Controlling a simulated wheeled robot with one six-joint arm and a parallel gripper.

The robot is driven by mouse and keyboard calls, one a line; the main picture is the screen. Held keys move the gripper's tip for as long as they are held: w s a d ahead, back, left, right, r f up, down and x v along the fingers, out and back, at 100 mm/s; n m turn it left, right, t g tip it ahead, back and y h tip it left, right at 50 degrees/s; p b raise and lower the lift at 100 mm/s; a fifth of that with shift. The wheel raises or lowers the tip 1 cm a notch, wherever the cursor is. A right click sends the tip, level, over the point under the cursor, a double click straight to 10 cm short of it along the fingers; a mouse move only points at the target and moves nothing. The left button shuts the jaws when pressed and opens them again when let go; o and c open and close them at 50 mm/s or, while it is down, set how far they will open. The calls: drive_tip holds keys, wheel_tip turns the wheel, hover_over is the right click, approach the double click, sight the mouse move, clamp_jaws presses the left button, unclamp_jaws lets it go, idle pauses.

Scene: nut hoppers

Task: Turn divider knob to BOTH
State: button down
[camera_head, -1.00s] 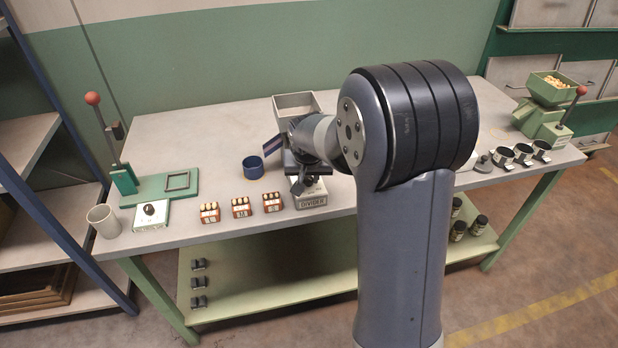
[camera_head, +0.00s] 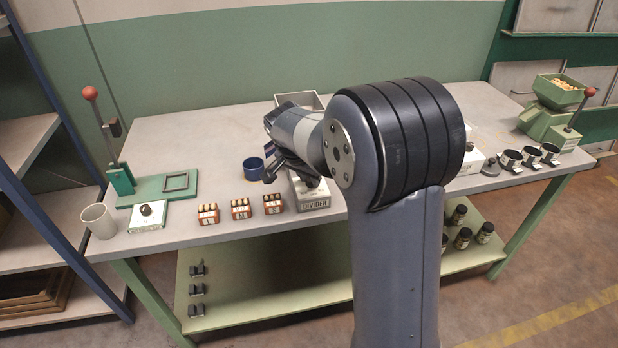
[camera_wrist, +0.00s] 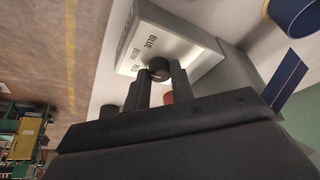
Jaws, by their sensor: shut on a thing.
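The divider (camera_head: 312,203) is a pale box with a hopper (camera_head: 303,101) behind it, near the middle of the bench. Its panel in the wrist view (camera_wrist: 165,40) carries the words BLUE and BOTH, with a third word partly hidden. The dark round divider knob (camera_wrist: 159,68) sits between my fingertips. My gripper (camera_wrist: 160,76) is shut on the knob; its pointing direction cannot be read. In the head view my gripper (camera_head: 275,170) is at the divider's left side, and my forearm covers part of the divider.
A blue cup (camera_head: 253,170) stands left of the divider. Several small labelled boxes (camera_head: 241,209) line the front edge. A green lever press (camera_head: 122,178) is at the left, and a green hopper machine (camera_head: 550,120) at the right. A blue strip (camera_wrist: 288,80) is close to my gripper.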

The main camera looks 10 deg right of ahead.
idle(0.3)
drive_tip(key=c, duration=1.2)
unclamp_jaws()
drive_tip(key=shift+r, duration=0.1)
drive_tip(key=v, duration=1)
drive_tip(key=shift+r+p, duration=0.3)
drive_tip(key=shift+p, duration=0.1)
drive_tip(key=shift+s+a, duration=0.1)
drive_tip(key=x, duration=1.1)
drive_tip(key=shift+b, duration=0.4)
